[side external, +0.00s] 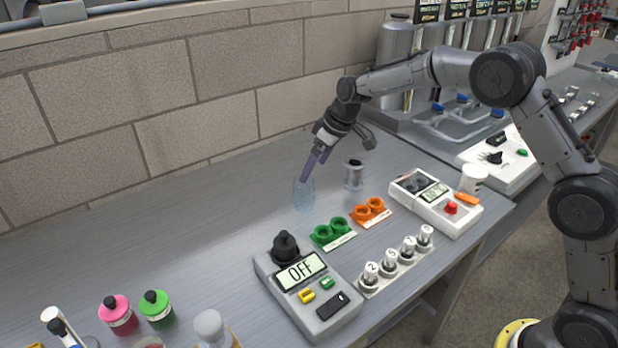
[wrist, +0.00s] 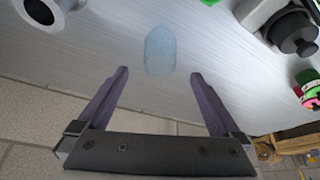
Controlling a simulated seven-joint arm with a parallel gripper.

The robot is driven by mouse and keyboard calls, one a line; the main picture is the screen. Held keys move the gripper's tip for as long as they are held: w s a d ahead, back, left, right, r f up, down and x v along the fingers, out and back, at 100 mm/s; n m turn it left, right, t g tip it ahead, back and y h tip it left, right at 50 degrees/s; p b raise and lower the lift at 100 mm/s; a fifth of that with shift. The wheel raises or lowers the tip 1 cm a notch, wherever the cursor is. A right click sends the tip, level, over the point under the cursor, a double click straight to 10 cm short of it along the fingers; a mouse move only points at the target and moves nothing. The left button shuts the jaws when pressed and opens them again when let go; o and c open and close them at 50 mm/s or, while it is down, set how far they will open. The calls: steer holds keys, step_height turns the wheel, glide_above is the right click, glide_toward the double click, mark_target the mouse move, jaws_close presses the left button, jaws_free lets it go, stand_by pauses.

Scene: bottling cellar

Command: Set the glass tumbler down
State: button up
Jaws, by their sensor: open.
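The glass tumbler (side external: 303,198) is clear, pale blue and see-through. It appears to stand upright on the grey table. My gripper (side external: 309,174) comes down at a slant from the upper right, and its purple fingers overlap the tumbler's top in the side view. In the wrist view my gripper (wrist: 159,73) is open, with its two fingers wide apart. The tumbler (wrist: 160,50) shows just beyond the fingertips, roughly centred between them, with nothing held. Any small gap between fingers and glass is hard to judge.
A metal spool-like piece (side external: 353,174) stands right of the tumbler. Green rings (side external: 331,232) and orange rings (side external: 369,211) lie in front, with a device reading OFF (side external: 308,290) nearer. Pink-capped (side external: 118,314) and green-capped (side external: 157,309) bottles stand front left. The table left of the tumbler is clear.

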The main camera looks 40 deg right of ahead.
steer(key=s+d+r+m, duration=0.1)
steer(key=s+r, duration=0.7)
steer(key=s, duration=0.3)
steer(key=s+d+r+m, duration=0.1)
steer(key=s+d+r, duration=0.1)
steer(key=s+r, duration=0.7)
steer(key=s+f+m+h, duration=0.1)
steer(key=s+f, duration=0.2)
steer(key=s, duration=0.8)
steer(key=s+d+f+m+t, duration=0.1)
steer(key=s+f, duration=0.2)
steer(key=s, duration=0.8)
steer(key=shift+s+d+h, duration=0.15)
steer(key=shift+d+h, duration=0.15)
steer(key=shift+h, duration=0.1)
